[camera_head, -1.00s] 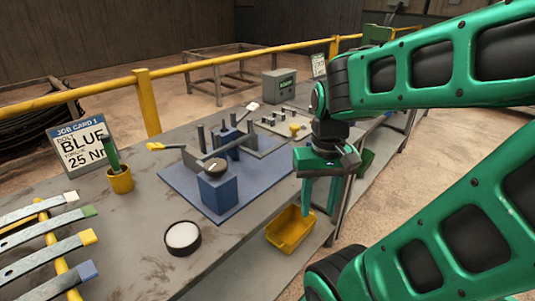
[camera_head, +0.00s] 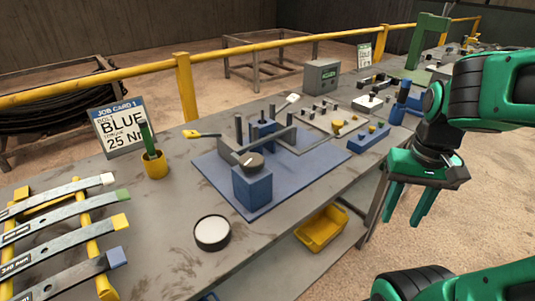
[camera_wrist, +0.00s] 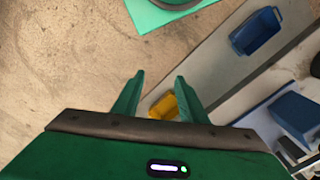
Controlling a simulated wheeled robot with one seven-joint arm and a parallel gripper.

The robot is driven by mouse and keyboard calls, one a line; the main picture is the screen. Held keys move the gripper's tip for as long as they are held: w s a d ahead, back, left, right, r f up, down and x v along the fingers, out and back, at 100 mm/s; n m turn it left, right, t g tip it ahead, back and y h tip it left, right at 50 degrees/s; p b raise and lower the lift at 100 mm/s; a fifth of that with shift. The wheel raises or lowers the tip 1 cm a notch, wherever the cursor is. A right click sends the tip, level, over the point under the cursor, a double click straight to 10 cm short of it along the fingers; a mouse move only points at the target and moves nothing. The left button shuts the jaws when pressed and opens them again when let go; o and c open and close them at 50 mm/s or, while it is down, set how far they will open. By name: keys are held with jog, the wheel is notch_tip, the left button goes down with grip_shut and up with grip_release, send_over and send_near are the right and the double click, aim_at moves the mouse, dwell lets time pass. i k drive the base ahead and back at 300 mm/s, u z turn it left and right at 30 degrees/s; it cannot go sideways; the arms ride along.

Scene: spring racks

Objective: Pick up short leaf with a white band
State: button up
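Several leaves lie side by side on a yellow-barred rack at the left edge of the head view. The farthest leaf has a white band (camera_head: 108,179) at its right end; its left end is at the picture's edge, so I cannot judge its full length. Nearer leaves carry a green band (camera_head: 123,195), a yellow band (camera_head: 121,221) and a blue band (camera_head: 117,258). My gripper (camera_head: 403,222) is open and empty at the right, beyond the bench's front edge and far from the leaves. It also shows in the wrist view (camera_wrist: 160,77), with nothing between its fingers.
On the bench (camera_head: 150,235) stand a job card (camera_head: 117,128), a yellow cup (camera_head: 155,165), a round white-topped dish (camera_head: 212,232) and a fixture on a blue mat (camera_head: 222,188). A yellow bin (camera_head: 321,229) sits below. A yellow rail (camera_head: 185,88) runs behind.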

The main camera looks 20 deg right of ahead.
aim_at(16, 208)
jog(key=u, duration=0.65)
jog(key=k, duration=0.75)
jog(key=u, duration=0.9)
jog(key=k, duration=0.6)
jog(key=u, duration=0.8)
jog(key=i, duration=1.1)
jog(key=z, duration=0.4)
jog(key=i, duration=0.95)
jog(key=z, duration=0.95)
jog(key=i, duration=0.4)
jog(key=z, duration=0.25)
